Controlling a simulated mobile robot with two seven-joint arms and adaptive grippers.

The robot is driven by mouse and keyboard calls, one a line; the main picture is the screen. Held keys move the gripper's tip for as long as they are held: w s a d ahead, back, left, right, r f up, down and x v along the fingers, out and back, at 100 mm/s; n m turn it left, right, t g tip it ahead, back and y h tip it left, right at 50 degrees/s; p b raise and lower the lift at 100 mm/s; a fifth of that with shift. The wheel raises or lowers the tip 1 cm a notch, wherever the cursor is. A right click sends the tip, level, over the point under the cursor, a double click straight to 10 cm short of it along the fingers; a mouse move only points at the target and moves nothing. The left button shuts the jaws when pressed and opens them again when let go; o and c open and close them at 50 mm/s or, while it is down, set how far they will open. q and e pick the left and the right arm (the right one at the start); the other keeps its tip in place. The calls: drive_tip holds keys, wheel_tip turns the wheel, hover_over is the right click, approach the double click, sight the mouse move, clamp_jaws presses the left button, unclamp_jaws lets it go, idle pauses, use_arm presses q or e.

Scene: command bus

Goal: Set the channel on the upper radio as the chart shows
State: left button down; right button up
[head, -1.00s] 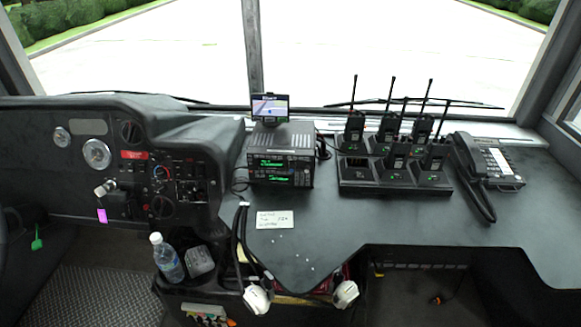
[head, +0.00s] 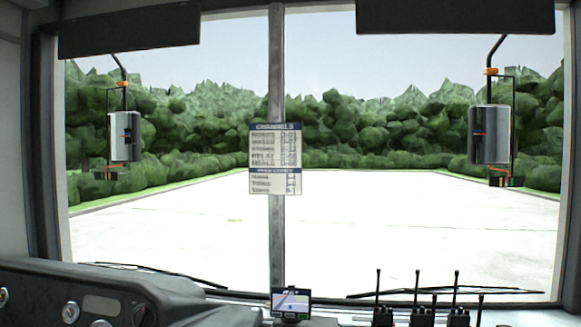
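The chart (head: 275,160) is a white sheet with blue header bands, fixed on the windshield's centre post. Its top band reads CHANNELS. Several rows of names with short codes follow, then a second blue band with a few more rows. The small print is too blurred to read surely. The stacked radios are below this view and hidden, so the upper radio's display cannot be seen now. Neither of my grippers is in view.
A small navigation screen (head: 291,303) stands at the bottom centre. Several handheld radios with antennas (head: 417,315) show at the lower right. The dashboard (head: 110,290) fills the lower left. The centre post (head: 277,235) divides the windshield.

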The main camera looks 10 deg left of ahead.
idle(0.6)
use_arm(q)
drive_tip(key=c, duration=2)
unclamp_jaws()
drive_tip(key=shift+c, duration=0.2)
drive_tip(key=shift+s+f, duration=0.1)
